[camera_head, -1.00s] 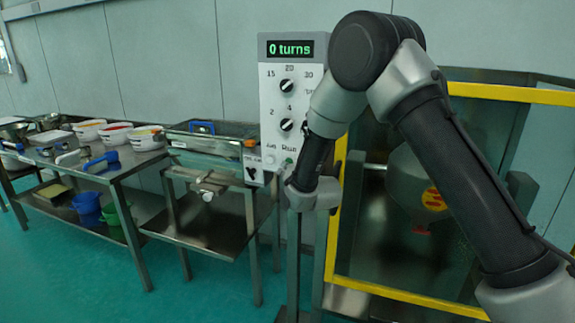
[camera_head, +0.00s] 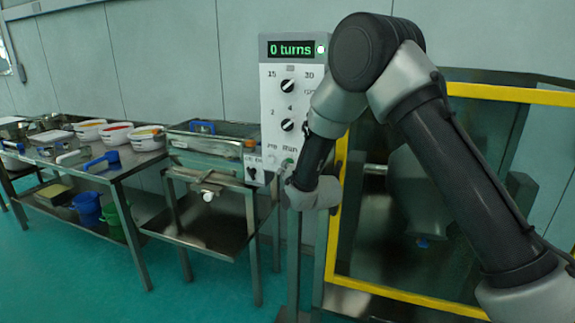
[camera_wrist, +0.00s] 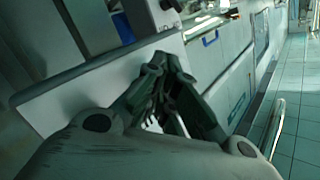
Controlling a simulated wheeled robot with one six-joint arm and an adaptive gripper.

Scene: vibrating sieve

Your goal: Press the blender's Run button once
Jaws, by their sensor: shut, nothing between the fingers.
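The blender's control panel (camera_head: 267,90) is a tall white box with knobs and a green display (camera_head: 291,49) reading "0 turns". A white light (camera_head: 320,49) is lit beside the display. The greenish Run button (camera_head: 288,163) sits low on the panel under the label "Run". My gripper (camera_head: 287,172) is shut and empty, with its fingertips close to that button; I cannot tell whether they touch it. In the wrist view my shut fingertips (camera_wrist: 165,62) are by the panel's pale face (camera_wrist: 85,80). The blender's grey drum (camera_head: 412,190) is inside a yellow-framed cage (camera_head: 400,296), partly behind my arm.
A steel table (camera_head: 130,168) with several bowls and blue-handled tools stands at the left. A sieve machine (camera_head: 205,145) stands between it and the panel. Blue (camera_head: 87,208) and green (camera_head: 112,215) buckets are on the lower shelf. The green floor in front is clear.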

